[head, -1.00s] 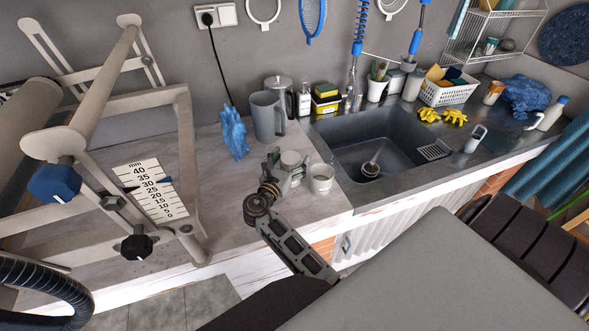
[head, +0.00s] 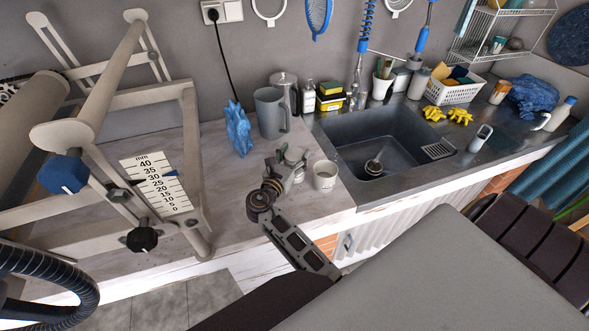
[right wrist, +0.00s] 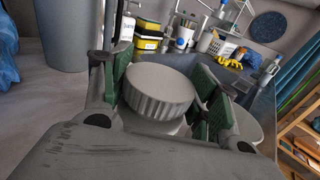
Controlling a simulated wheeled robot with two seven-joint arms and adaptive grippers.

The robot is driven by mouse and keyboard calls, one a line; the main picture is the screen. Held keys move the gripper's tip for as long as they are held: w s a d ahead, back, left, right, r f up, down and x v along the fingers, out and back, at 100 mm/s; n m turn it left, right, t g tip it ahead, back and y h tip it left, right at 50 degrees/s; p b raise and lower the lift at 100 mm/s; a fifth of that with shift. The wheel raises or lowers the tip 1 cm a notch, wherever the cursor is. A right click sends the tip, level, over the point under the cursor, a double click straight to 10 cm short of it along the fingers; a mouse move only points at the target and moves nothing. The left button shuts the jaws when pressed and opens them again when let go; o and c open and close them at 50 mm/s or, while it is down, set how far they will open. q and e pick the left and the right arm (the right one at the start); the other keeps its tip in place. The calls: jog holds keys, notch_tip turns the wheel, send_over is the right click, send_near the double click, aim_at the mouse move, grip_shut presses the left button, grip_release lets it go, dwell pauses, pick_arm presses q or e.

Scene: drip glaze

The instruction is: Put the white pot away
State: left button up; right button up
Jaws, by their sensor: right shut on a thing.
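The white pot (head: 295,154) has a ribbed white lid and stands upright on the counter's left part, or just above it; I cannot tell which. In the right wrist view the ribbed lid (right wrist: 161,88) sits between the green finger pads. My right gripper (head: 285,168) reaches in from the front and is shut on the white pot, hiding part of its side. The gripper also fills the lower right wrist view (right wrist: 165,105). My left gripper is not in view.
A white cup (head: 324,175) stands close to the right of the pot. Behind are a grey pitcher (head: 270,112) and a crumpled blue cloth (head: 238,130). The sink (head: 385,140) lies to the right. A pale frame with a millimetre scale (head: 157,183) stands at left.

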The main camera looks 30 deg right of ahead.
jog(key=shift+c, duration=0.6)
jog(key=shift+r, duration=0.1)
jog(key=shift+r, duration=4.95)
